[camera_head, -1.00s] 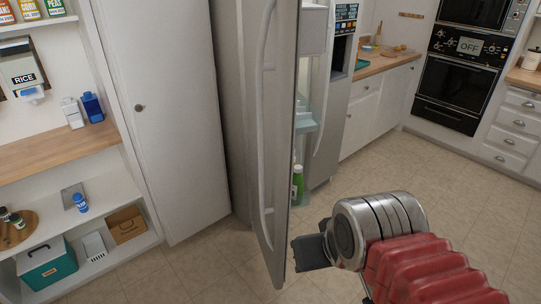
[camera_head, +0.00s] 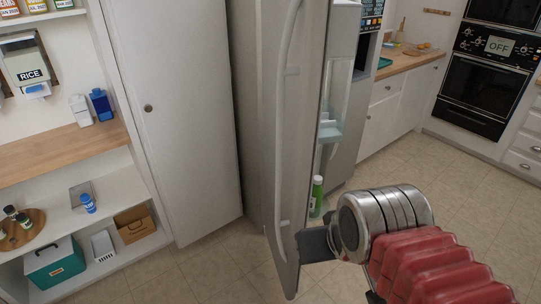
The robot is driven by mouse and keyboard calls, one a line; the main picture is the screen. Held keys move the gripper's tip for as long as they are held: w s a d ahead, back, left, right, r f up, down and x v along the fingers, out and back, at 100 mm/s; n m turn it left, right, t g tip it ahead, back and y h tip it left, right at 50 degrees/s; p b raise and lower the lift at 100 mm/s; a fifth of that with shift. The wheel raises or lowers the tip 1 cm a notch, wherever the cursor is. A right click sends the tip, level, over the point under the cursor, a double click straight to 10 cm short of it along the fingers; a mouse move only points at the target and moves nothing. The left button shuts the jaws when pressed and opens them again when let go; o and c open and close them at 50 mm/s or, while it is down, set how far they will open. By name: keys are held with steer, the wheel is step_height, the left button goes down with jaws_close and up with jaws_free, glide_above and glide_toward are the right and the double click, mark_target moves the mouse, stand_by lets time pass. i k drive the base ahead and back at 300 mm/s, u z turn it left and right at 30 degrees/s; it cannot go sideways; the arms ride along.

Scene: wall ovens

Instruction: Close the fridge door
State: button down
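The fridge door (camera_head: 301,130) stands open, its tall grey panel seen nearly edge-on with a long vertical handle (camera_head: 286,110) on its left face. Behind it to the right, the open gap shows a door shelf (camera_head: 330,131) and a green bottle (camera_head: 317,195) low down. The second fridge door (camera_head: 352,110), with a dispenser, is to the right. My gripper (camera_head: 312,246) is at the lower right edge of the open door, on its inner side, and appears to touch it. The fingertips are partly hidden, so I cannot tell whether they are open.
A tall white cabinet (camera_head: 185,120) stands left of the fridge. Shelves with a teal box (camera_head: 55,262) are at far left. A counter (camera_head: 405,57) and wall oven (camera_head: 478,88) are at the back right. The tiled floor (camera_head: 425,170) is clear on the right.

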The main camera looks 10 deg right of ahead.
mark_target(299, 38)
steer(key=i, duration=0.65)
steer(key=u, duration=2.05)
steer(key=i, duration=0.3)
steer(key=u, duration=0.25)
